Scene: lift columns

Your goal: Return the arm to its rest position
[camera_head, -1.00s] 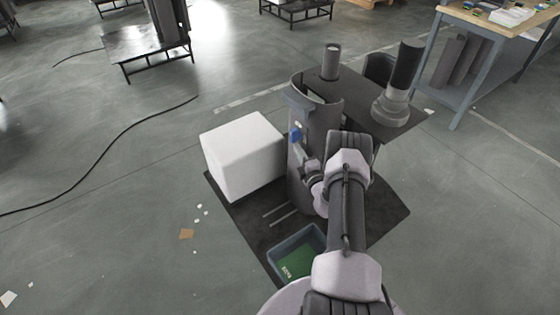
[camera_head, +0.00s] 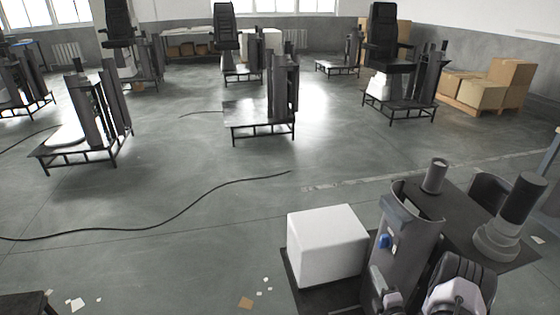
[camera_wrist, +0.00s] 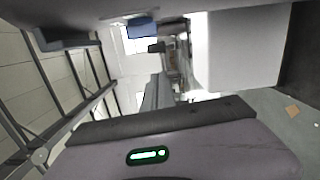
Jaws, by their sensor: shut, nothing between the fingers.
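My arm (camera_head: 455,297) shows at the bottom right of the head view, low and beside a dark upright column (camera_head: 405,240) with a blue part on its face. Most of the arm is cut off by the lower edge. In the wrist view, my gripper (camera_wrist: 160,122) shows as a dark bar on a pale body with a green light. It is shut and nothing is seen held in it. The fingertips are not clearly visible.
A white block (camera_head: 328,245) stands left of the column; it also shows in the wrist view (camera_wrist: 240,48). A grey cylinder piece (camera_head: 500,235) stands to the right. Several black stands and cardboard boxes (camera_head: 480,93) are farther back. Open floor with a black cable lies left.

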